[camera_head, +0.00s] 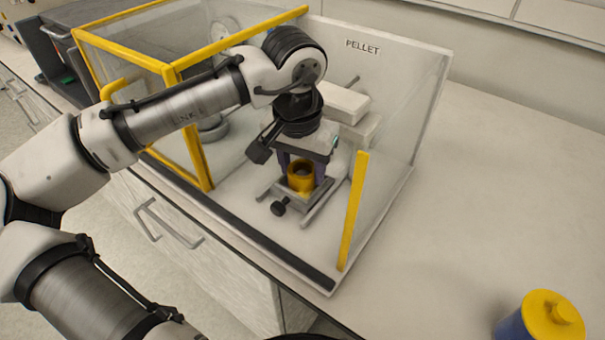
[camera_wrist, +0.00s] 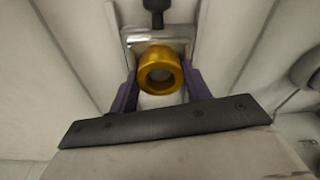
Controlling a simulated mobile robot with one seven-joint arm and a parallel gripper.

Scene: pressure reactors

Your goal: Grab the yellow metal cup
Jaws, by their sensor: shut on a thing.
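The yellow metal cup (camera_head: 301,177) stands upright on a small metal fixture (camera_head: 284,192) inside the clear enclosure. In the wrist view the cup (camera_wrist: 160,72) shows as a gold ring with an open top, in front of the fixture's metal plate (camera_wrist: 158,36). My gripper (camera_head: 303,168) reaches down from above with one purple finger on each side of the cup. In the wrist view my gripper (camera_wrist: 160,82) is shut on the cup's sides. The cup's underside is hidden.
The enclosure has clear walls, yellow edge strips (camera_head: 353,212) and a back panel marked PELLET (camera_head: 362,47). A black knob (camera_head: 278,208) sits at the fixture's front. A white block-shaped device (camera_head: 343,103) stands behind. A yellow-lidded blue container (camera_head: 545,318) stands outside at lower right; the counter between is clear.

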